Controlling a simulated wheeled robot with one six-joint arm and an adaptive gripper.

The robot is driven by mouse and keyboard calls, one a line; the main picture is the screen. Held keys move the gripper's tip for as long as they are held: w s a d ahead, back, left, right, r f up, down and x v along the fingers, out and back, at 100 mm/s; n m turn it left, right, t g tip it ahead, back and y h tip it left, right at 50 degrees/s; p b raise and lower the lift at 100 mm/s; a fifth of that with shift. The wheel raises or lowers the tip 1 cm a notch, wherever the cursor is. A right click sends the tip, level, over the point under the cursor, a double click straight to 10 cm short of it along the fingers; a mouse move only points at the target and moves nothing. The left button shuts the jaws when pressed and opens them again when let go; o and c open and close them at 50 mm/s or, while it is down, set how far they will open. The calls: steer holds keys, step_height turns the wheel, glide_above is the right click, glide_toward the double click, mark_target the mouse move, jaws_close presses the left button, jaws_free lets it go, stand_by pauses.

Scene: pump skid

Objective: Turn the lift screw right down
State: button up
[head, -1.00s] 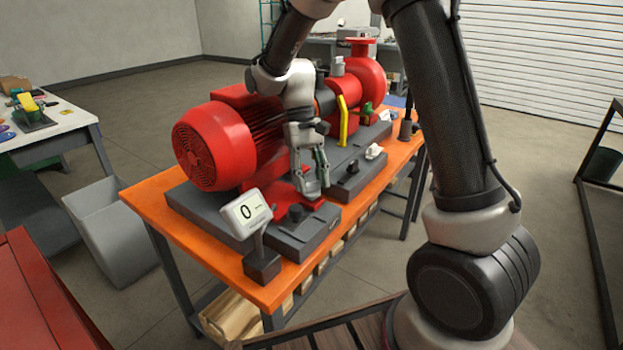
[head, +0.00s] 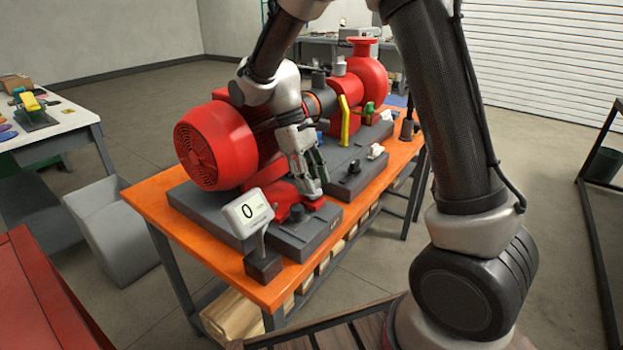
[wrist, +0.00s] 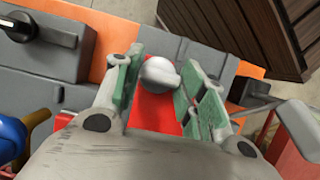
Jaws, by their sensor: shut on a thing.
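The lift screw (wrist: 160,72) shows in the wrist view as a rounded pale grey head above a red foot (wrist: 152,112). My gripper (wrist: 157,82) is around it, with the green-padded fingers on either side of the head. The fingers are shut on the screw head. The screw's shaft and how far it sits down are hidden. The red motor (head: 222,143) stands behind and left of my gripper.
A small display (head: 247,212) reading 0 stands at the near corner of the orange bench (head: 165,228). A yellow lever (head: 345,122) rises farther right. A grey bin (head: 120,240) stands left.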

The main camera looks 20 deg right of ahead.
stand_by(0.3)
steer(key=o, duration=1)
steer(key=v, duration=1.2)
steer(key=shift+w, duration=0.1)
steer(key=s+d+r+m+t+y, duration=0.1)
steer(key=s+d+r+m+t, duration=0.1)
steer(key=s+d, duration=0.7)
steer(key=s+d+r+m+t+y, duration=0.1)
steer(key=s+d+r+m+t, duration=0.1)
steer(key=s+d+m+t, duration=0.3)
steer(key=shift+s+d+t+y, duration=0.45)
steer(key=shift+s+d, duration=1.8)
steer(key=shift+s, duration=2.35)
